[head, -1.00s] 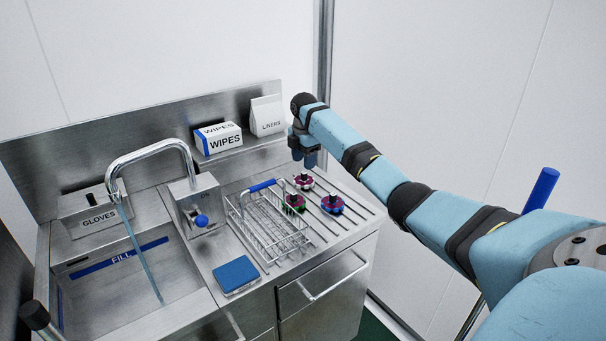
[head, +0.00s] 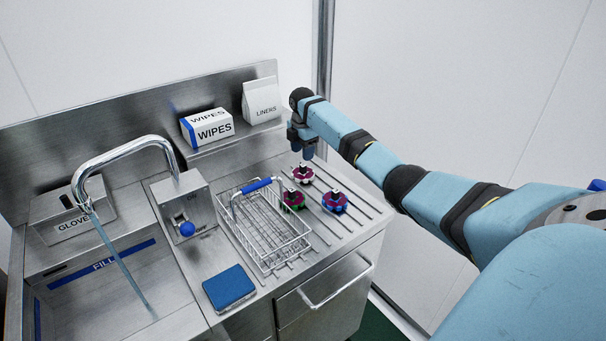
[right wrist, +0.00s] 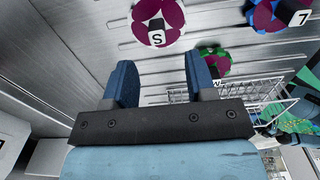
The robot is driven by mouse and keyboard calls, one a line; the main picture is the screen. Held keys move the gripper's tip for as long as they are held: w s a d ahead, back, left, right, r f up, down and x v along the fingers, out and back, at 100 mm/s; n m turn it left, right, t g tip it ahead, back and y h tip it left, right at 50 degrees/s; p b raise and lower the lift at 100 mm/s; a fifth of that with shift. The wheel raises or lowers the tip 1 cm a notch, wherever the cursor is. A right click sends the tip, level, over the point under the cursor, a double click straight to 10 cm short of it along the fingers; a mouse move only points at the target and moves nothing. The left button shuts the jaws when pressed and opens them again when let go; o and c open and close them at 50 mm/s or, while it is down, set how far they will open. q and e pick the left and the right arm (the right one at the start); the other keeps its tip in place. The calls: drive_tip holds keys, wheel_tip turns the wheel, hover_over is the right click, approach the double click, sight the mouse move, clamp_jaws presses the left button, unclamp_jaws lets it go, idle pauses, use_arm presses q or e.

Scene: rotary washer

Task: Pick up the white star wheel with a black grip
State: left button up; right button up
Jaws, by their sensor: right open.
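The white star wheel (head: 303,180), white with magenta patches, lies on the ribbed drainboard at the back of a group of three wheels. In the right wrist view this wheel (right wrist: 174,14) is partly cut off by the top edge, and its grip has a black side and a pale top marked S. My right gripper (head: 303,152) points down just behind and above it in the head view. In the right wrist view the gripper (right wrist: 160,75) is open, with nothing between its fingers. My left gripper is not in view.
A green-and-magenta wheel (head: 294,201) and a blue-and-magenta wheel (head: 335,203) lie close in front. A wire basket (head: 268,238) with a blue handle stands to the left. A wipes box (head: 208,128) and liners bag (head: 262,102) stand on the back ledge.

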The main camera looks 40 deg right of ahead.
sight(303, 164)
drive_tip(key=f, duration=0.6)
drive_tip(key=shift+w+d+f, duration=0.1)
drive_tip(key=shift+d+f, duration=0.1)
drive_tip(key=shift+f, duration=0.2)
clamp_jaws()
